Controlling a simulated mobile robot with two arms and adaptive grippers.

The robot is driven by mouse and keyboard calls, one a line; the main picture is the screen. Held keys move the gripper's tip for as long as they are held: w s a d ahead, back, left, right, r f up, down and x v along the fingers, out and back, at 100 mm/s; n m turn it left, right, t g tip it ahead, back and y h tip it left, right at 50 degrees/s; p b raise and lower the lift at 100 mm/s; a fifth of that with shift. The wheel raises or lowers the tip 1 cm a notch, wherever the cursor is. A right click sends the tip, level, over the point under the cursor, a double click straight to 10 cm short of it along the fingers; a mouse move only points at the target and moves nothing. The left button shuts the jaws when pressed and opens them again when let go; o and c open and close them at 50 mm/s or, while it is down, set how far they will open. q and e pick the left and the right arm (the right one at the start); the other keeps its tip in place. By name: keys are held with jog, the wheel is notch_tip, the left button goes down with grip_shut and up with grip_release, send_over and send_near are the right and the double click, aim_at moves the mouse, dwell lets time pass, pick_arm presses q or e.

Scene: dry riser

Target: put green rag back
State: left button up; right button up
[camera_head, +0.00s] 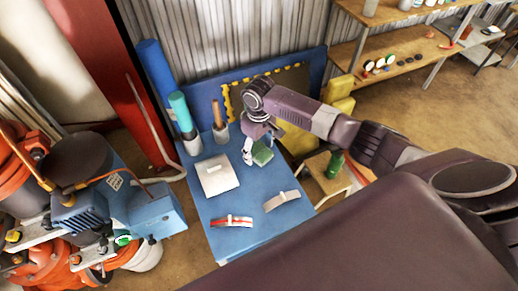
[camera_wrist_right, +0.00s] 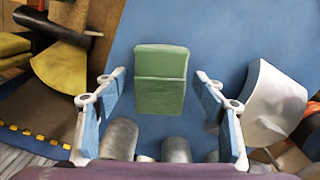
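The green rag (camera_head: 262,153) is a small folded block lying on the blue tabletop (camera_head: 245,205), near its back right part. In the right wrist view the rag (camera_wrist_right: 161,80) shows flat on the blue surface with a fold across it. My right gripper (camera_head: 261,142) is right at the rag, pointing down. In the wrist view its fingers (camera_wrist_right: 156,92) are spread on both sides of the rag, with gaps, so it is open and empty. I cannot tell its exact height above the table. My left gripper is in neither view.
A white square block (camera_head: 217,176), a red-and-white strip (camera_head: 232,221) and a pale strip (camera_head: 281,200) lie on the table. Holders with a teal roll (camera_head: 181,112) and a brown handle (camera_head: 217,115) stand behind. A green bottle (camera_head: 335,163) stands on a stool to the right.

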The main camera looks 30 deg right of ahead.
aim_at(259, 151)
notch_tip(259, 151, up, 12)
jog(key=b, duration=0.2)
dwell(0.4)
jog(key=shift+s, duration=0.1)
dwell(0.4)
